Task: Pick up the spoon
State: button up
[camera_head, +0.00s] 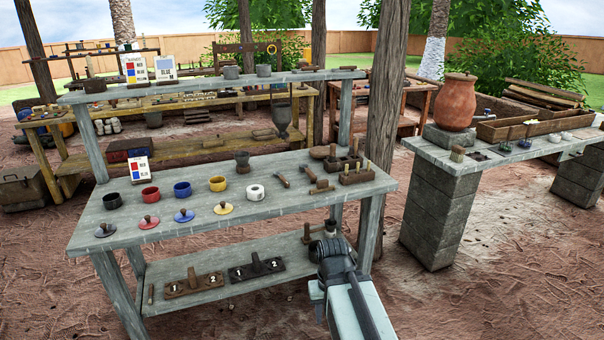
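I cannot make out a spoon for certain; several tools are too small to identify. On the grey wooden workbench (215,234), a small dark-headed tool (282,177) lies right of the white cup, with a wooden tool (321,187) beside it. My arm reaches up from the bottom of the view, in front of the bench's right end.
Coloured cups (182,190) and lids (185,216) stand on the bench. Numbered wooden blocks (193,283) lie on the lower shelf (215,290). A stone-legged table (480,168) with a clay jar (456,102) stands right. A tree trunk (385,90) rises behind the bench. Bare ground lies front right.

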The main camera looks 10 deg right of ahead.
aim_at(277, 174)
jog(key=u, duration=0.2)
jog(key=i, duration=1.1)
jog(key=u, duration=0.9)
jog(key=k, duration=0.85)
jog(key=u, duration=0.15)
jog(key=i, duration=0.5)
jog(key=z, duration=0.05)
